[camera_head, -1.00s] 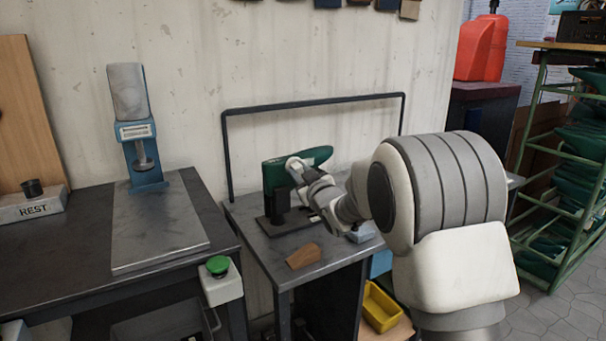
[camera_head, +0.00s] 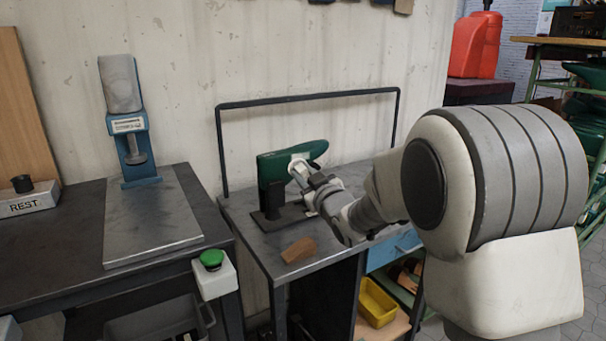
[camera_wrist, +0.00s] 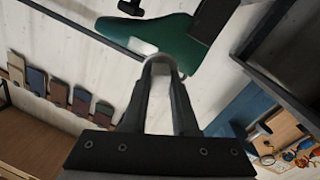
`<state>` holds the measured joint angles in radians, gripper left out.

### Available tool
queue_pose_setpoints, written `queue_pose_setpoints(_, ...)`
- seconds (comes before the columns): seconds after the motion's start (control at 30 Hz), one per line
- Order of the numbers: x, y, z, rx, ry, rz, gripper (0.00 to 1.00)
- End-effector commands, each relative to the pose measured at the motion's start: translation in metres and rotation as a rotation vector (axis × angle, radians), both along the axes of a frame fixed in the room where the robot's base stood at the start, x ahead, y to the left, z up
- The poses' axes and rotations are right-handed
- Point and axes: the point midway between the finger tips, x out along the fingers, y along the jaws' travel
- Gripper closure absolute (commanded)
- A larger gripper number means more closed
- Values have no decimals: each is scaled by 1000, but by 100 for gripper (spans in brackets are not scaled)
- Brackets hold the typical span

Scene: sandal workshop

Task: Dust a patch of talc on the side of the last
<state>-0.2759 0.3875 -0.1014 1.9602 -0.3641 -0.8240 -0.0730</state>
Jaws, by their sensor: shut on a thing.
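The green last (camera_head: 275,168) sits sideways on a dark stand (camera_head: 275,213) on the small metal table. It also shows at the top of the wrist view (camera_wrist: 178,45). My gripper (camera_head: 303,172) is at the near side of the last. In the wrist view its fingers (camera_wrist: 160,68) come together on a small pale thing, mostly hidden between the tips. A whitish patch (camera_wrist: 142,46) shows on the last's green side just beyond the fingertips. I cannot tell whether the held thing touches the last.
A brown wedge-shaped block (camera_head: 299,250) lies at the table's front. A dark rail (camera_head: 310,99) rises behind the last. To the left are a blue press-like stand (camera_head: 136,140), a green button (camera_head: 212,259) and a REST block (camera_head: 28,205). A yellow bin (camera_head: 377,303) is below.

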Motion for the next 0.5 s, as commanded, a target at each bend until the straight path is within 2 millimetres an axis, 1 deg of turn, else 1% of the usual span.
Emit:
queue_pose_setpoints(0.17,-3,-2,0,0,1,0,100)
queue_pose_setpoints(0.4,-22,-11,0,0,0,0,100)
queue_pose_setpoints(0.5,-26,-13,0,0,0,0,100)
